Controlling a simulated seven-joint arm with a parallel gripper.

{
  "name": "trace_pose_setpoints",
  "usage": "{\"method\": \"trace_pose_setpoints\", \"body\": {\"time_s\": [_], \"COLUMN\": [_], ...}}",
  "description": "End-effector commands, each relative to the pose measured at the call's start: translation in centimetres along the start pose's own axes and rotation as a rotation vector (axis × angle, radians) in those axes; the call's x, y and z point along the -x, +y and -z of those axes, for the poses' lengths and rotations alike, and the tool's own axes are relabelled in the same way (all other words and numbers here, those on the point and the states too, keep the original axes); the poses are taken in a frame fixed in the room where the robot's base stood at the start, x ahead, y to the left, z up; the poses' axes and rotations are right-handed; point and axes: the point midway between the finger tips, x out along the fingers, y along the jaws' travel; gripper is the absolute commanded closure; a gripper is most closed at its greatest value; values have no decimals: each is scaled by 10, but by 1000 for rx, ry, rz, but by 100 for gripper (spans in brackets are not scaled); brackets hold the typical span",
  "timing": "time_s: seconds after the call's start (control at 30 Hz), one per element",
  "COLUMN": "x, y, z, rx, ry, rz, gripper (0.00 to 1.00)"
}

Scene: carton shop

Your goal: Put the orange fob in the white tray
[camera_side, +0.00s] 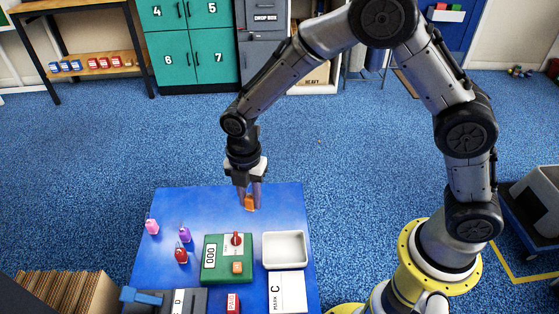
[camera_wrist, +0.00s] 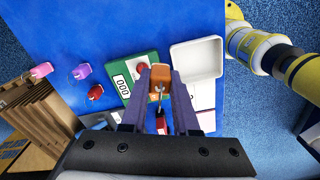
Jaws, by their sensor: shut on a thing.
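My gripper (camera_side: 250,200) is shut on the orange fob (camera_side: 250,203) and holds it above the blue table, behind the green box. In the wrist view the orange fob (camera_wrist: 160,75) sits between the two fingertips (camera_wrist: 160,84), with a metal ring part hanging from it. The white tray (camera_side: 285,234) stands on the table to the right of the green box and looks empty. In the wrist view the white tray (camera_wrist: 197,58) is just right of the fob. The fob is apart from the tray.
A green box (camera_side: 212,275) with a red knob and an orange button stands left of the tray. Pink (camera_side: 152,227), purple (camera_side: 184,233) and red (camera_side: 181,254) fobs lie at the left. A white card marked C (camera_side: 287,296) is in front of the tray. The table's back is clear.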

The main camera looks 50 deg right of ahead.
Motion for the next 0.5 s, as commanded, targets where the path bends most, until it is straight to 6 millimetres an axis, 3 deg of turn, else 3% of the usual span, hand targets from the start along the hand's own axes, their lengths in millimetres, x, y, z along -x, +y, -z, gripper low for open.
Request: {"method": "trace_pose_setpoints", "body": {"time_s": [0.03, 0.2, 0.5], "x": [-2, -8, -16], "y": [-6, -28, -60], "z": [-27, -83, -136], "rx": [-145, -599, -1295], "ry": [1, 3, 5], "rz": [3, 6, 6], "gripper": [100, 100, 100]}}
